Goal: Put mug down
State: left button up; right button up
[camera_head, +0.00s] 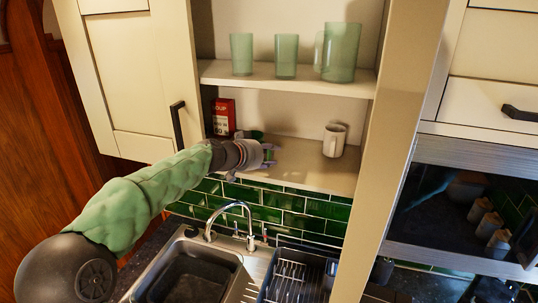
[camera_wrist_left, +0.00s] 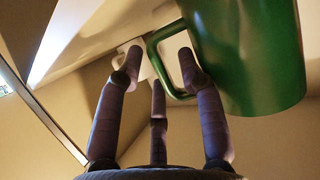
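A green mug (camera_wrist_left: 250,60) fills the right of the left wrist view, its handle reaching in among my fingers. In the head view only a little of the green mug (camera_head: 256,134) shows, behind my left wrist at the lower shelf. My left gripper (camera_head: 268,156) is at the front of that shelf. In the left wrist view my left gripper's fingers (camera_wrist_left: 160,70) are spread apart around the handle, with no clear squeeze on it. The mug's contact with the shelf is hidden. My right gripper is in neither view.
Green glasses (camera_head: 286,56) and a jug (camera_head: 341,52) stand above.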

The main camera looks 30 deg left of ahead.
pick_arm(q)
jog(key=shift+r+p, duration=0.2)
jog(key=shift+p, duration=0.1)
jog(key=b+v, duration=0.3)
jog(key=v, duration=0.9)
jog(key=shift+f, duration=0.15)
